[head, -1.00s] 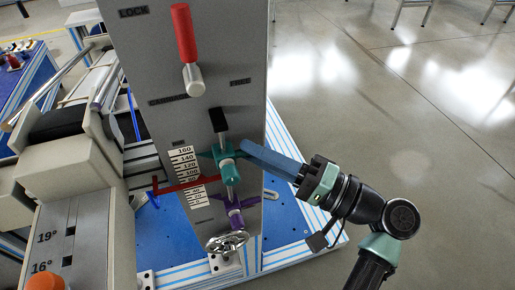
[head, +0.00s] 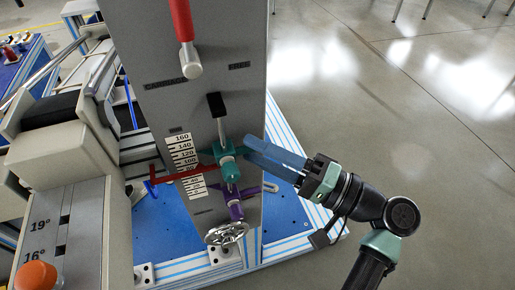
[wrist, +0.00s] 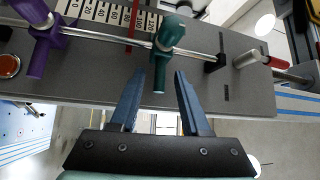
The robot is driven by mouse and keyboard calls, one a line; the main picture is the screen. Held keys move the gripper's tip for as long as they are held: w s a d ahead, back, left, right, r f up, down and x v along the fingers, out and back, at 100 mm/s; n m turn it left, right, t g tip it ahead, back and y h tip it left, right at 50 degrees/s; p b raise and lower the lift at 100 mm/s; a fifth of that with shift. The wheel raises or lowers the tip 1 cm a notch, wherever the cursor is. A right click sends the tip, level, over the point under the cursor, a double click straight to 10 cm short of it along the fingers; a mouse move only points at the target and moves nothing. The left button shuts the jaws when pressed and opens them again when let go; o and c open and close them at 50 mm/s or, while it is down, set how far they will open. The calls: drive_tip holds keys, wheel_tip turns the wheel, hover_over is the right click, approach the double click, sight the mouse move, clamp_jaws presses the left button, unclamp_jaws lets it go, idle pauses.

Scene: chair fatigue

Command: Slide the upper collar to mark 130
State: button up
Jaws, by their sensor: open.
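The teal upper collar (head: 227,152) sits on the vertical rod, its left tip beside the upper part of the printed scale (head: 183,158), roughly between 120 and 140. I cannot read the exact mark. In the wrist view the collar (wrist: 168,36) has a teal handle pointing down towards the blue fingers. My gripper (wrist: 160,75) is open, its fingertips either side of the handle's end with visible gaps. It also shows in the head view (head: 248,146), right of the collar. The purple lower collar (head: 234,203) sits lower on the rod.
A red pointer (head: 168,178) crosses the scale below the upper collar. A red lever (head: 182,20) is higher on the grey panel.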

drive_tip(key=v, duration=1.2)
drive_tip(key=shift+d+b, duration=0.2)
drive_tip(key=shift+b, duration=0.1)
drive_tip(key=shift+s, duration=0.1)
